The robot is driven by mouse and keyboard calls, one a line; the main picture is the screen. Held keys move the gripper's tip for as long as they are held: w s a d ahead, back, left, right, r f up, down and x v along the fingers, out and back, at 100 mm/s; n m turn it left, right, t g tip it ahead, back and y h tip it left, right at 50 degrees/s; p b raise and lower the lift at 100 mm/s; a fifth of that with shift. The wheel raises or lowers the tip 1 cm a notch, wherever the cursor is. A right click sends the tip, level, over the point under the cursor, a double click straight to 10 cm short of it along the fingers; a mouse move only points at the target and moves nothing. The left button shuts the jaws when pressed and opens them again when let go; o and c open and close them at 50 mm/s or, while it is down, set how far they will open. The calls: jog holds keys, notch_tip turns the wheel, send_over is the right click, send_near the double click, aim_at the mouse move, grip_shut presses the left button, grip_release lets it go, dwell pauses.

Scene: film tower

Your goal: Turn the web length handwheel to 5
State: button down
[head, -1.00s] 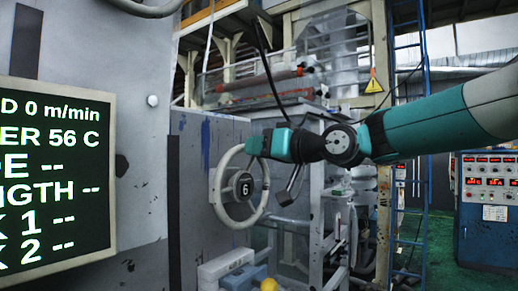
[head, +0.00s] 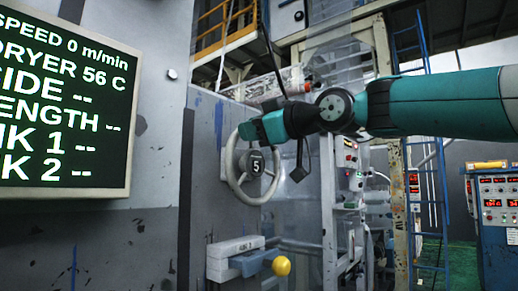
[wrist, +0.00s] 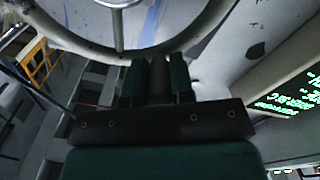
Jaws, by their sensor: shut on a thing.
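The web length handwheel (head: 237,181) is a pale grey ring with spokes on the grey machine panel, left of centre in the head view. Its dark hub dial (head: 255,166) reads 5. My gripper (head: 246,131) is shut on the rim at the top of the wheel. In the wrist view, the wheel's rim (wrist: 85,46) curves across the top, and the dark fingers of my gripper (wrist: 158,68) close on its lower edge. The exact contact between fingers and rim is dark and partly hidden.
A display screen (head: 65,105) stands at the left, with its length line showing dashes. Below the wheel, a grey block with a yellow knob (head: 281,265) sticks out. A blue ladder (head: 433,130) and a blue control cabinet (head: 497,215) stand at the right.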

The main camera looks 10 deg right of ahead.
jog(key=shift+s+a+f+n+b, duration=0.25)
jog(key=shift+f+n+b, duration=0.15)
jog(key=shift+n+b, duration=0.3)
jog(key=shift+s+a+f+n+b, duration=0.1)
jog(key=shift+a+f+n+b, duration=0.1)
jog(key=shift+f+n+b, duration=0.4)
jog(key=shift+s+a+f+n+b, duration=0.2)
jog(key=shift+n+b, duration=0.3)
jog(key=shift+b, duration=0.4)
jog(key=shift+r, duration=0.1)
jog(key=c, duration=1)
grip_release()
jog(key=shift+s, duration=0.1)
jog(key=b+v, duration=0.2)
jog(key=v, duration=1.5)
jog(key=shift+s+b, duration=0.15)
jog(key=shift+b, duration=0.2)
